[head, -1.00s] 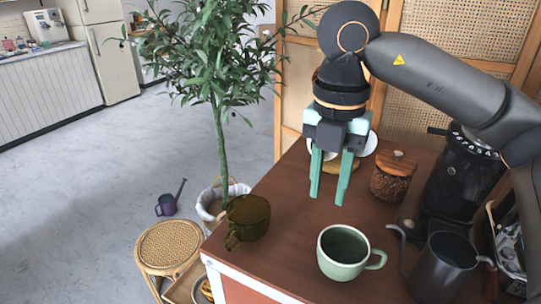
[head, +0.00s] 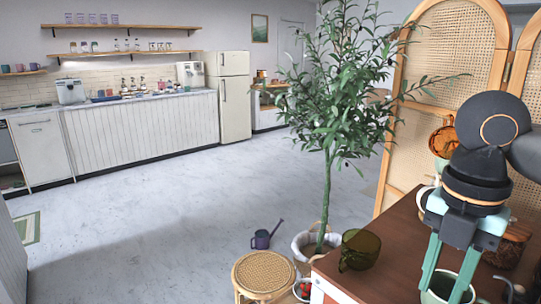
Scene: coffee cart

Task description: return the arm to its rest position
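My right gripper (head: 446,284) comes in from the right edge and points down over the brown cart top (head: 395,240). Its two green fingers are apart, with nothing seen held between them. The light green cup (head: 440,290) is at the bottom edge, partly behind the fingers and cut off by the frame. I cannot tell whether the fingers touch it. My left gripper is not in view.
A dark olive glass mug (head: 360,250) stands near the cart's left corner. A wooden-lidded jar (head: 512,245) is partly hidden behind my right gripper. A potted tree (head: 328,195), a rattan stool (head: 263,273) and a watering can (head: 264,238) stand beyond the cart. The floor at left is open.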

